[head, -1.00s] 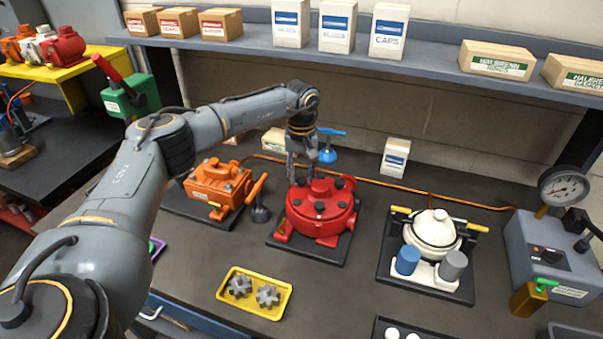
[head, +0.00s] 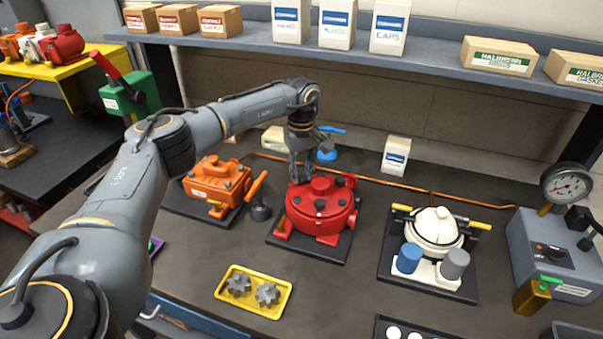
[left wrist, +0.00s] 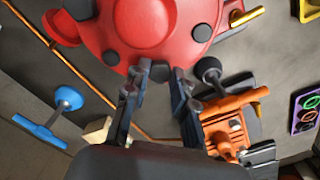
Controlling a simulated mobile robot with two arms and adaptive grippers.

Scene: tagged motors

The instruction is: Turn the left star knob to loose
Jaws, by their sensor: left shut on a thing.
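The red motor (head: 322,212) stands on a dark base plate in the middle of the bench, with several black knobs around its round lid. My left gripper (head: 299,181) reaches down from above at the motor's back left edge. In the left wrist view its fingers (left wrist: 160,72) are shut on a dark star knob (left wrist: 160,73) at the rim of the red lid. The fingers cover most of this knob, so its loose or tight state cannot be seen. In the head view the knob is hidden behind the fingers.
An orange motor (head: 216,183) stands to the left and a cream one (head: 437,228) to the right. A blue-handled tool (head: 327,154) stands close behind my gripper. A yellow tray (head: 229,294) with gears lies in front. A shelf (head: 420,62) runs above the back.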

